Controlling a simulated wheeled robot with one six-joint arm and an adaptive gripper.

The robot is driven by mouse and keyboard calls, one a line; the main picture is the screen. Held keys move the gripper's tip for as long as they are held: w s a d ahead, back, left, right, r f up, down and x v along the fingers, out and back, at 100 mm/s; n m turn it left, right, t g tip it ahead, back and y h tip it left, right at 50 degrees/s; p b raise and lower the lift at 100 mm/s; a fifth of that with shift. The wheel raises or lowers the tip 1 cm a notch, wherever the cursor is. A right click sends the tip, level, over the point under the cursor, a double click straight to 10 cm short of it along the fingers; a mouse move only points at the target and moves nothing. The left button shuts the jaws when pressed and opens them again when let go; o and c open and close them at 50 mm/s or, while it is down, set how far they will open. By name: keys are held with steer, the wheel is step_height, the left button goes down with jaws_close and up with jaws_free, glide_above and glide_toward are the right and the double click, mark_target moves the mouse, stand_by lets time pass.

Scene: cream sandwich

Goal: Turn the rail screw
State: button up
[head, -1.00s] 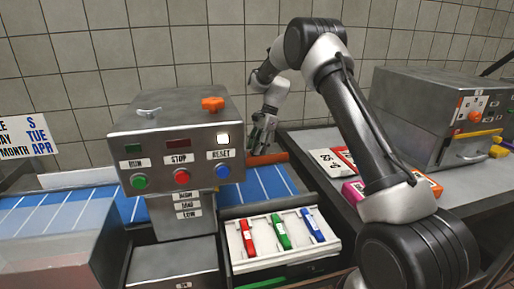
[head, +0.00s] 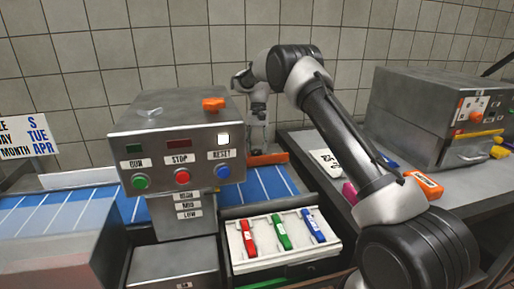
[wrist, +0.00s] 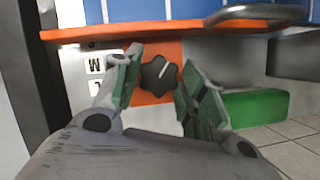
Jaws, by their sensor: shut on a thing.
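The rail screw (wrist: 158,75) is a dark lobed knob with a white pointer line. It sits on an orange bracket (wrist: 152,112) below an orange rail (wrist: 200,27) in the wrist view. My gripper (wrist: 161,62) has its green-padded fingers on either side of the knob, shut on it. In the head view my gripper (head: 258,138) reaches down behind the control box, by the orange rail (head: 268,159). The screw itself is not visible there.
The control box (head: 175,125) with several buttons stands left of my gripper. The blue belt (head: 265,184) runs below the rail. An open drawer (head: 282,262) holds red, green and blue items. Cartons and a grey machine (head: 420,110) are at the right.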

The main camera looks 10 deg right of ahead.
steer(key=shift+n+h, duration=0.5)
steer(key=shift+n, duration=1.1)
steer(key=o, duration=0.7)
steer(key=shift+o, duration=0.2)
steer(key=shift+r, duration=0.1)
steer(key=v, duration=0.7)
steer(key=shift+r, duration=0.15)
steer(key=shift+w, duration=0.15)
